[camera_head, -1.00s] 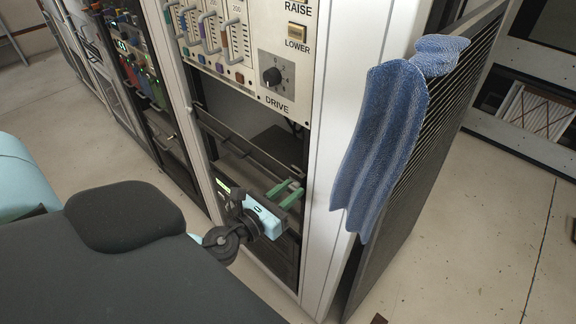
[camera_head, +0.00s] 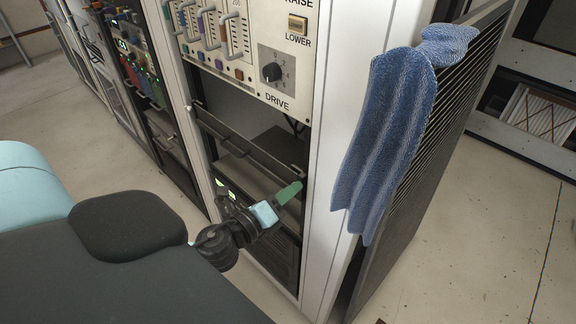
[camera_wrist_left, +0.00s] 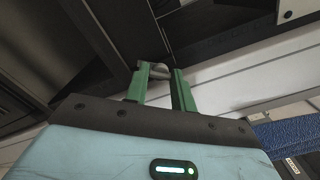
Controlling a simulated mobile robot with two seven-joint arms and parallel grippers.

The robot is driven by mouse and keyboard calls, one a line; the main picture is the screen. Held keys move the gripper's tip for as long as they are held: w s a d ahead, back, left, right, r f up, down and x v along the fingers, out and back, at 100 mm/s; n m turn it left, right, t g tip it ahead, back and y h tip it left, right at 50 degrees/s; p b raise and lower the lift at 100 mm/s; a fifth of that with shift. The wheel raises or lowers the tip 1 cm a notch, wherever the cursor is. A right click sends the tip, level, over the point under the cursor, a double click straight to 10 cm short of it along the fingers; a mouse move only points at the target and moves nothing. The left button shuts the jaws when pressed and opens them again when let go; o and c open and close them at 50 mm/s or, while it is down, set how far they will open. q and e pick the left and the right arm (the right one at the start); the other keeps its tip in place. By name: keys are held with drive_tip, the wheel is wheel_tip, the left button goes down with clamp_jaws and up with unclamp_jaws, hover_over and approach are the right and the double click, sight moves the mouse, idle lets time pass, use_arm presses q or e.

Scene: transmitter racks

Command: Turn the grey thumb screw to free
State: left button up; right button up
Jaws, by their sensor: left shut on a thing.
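My left gripper (camera_head: 289,193) reaches from the left to the front of the rack, below the DRIVE panel. Its green fingers line up one behind the other in the head view. In the left wrist view the fingers (camera_wrist_left: 160,74) are shut on the grey thumb screw (camera_wrist_left: 157,70), a small rounded grey piece between their tips. In the head view the screw is hidden by the fingers. How far the screw is turned cannot be told. My right gripper is not in view.
The cream panel with the DRIVE knob (camera_head: 271,72) is above my gripper. A dark bar (camera_head: 250,146) crosses the open rack bay. A blue cloth (camera_head: 388,140) hangs over the open louvred door (camera_head: 432,165) at the right. The floor beyond is clear.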

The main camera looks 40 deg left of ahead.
use_arm(q)
drive_tip(key=n+p, duration=0.1)
drive_tip(key=n, duration=0.6)
drive_tip(key=shift+n+p, duration=0.3)
idle(0.4)
drive_tip(key=o, duration=1)
